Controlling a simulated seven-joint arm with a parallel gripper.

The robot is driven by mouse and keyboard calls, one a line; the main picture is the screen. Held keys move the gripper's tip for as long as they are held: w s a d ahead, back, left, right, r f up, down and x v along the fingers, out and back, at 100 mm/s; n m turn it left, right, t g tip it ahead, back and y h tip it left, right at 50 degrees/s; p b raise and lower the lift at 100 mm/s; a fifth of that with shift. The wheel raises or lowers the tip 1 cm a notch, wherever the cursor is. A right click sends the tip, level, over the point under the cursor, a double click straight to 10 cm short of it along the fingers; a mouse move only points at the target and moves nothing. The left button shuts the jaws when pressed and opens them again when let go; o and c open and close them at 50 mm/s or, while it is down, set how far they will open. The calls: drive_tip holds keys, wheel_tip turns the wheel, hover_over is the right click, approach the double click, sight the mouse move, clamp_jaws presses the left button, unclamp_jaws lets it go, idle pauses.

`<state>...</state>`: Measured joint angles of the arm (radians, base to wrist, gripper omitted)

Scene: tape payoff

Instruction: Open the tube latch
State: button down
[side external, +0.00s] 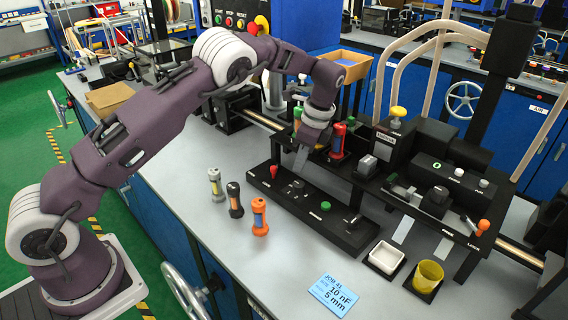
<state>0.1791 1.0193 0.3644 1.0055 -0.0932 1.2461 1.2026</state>
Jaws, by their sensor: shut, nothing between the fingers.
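My gripper (302,152) points down at the back edge of a long black fixture bar (340,222), shut with nothing held. The bar has a red knob (273,171), a green button (325,206) and small grey parts near its left end. I cannot tell for sure which part is the tube latch, or whether my fingertips touch the bar. A red-ended tube (338,140) stands just right of my gripper. A grey tube (215,187), a black tube (234,199) and an orange tube (260,216) stand upright on the bench in front.
A black machine (400,150) with a yellow knob (398,112) stands behind the bar, with an orange-tipped lever (483,227) at right. A white bin (384,258), a yellow cup (428,275) and a blue job card (334,293) are at front right. The front bench is mostly clear.

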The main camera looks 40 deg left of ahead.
sight(275, 167)
drive_tip(key=a, duration=0.1)
drive_tip(key=s+a+f, duration=0.1)
drive_tip(key=a, duration=0.1)
drive_tip(key=shift+s+f, duration=0.2)
drive_tip(key=shift+f, duration=0.1)
drive_tip(key=shift+s+a, duration=0.2)
drive_tip(key=shift+a, duration=0.3)
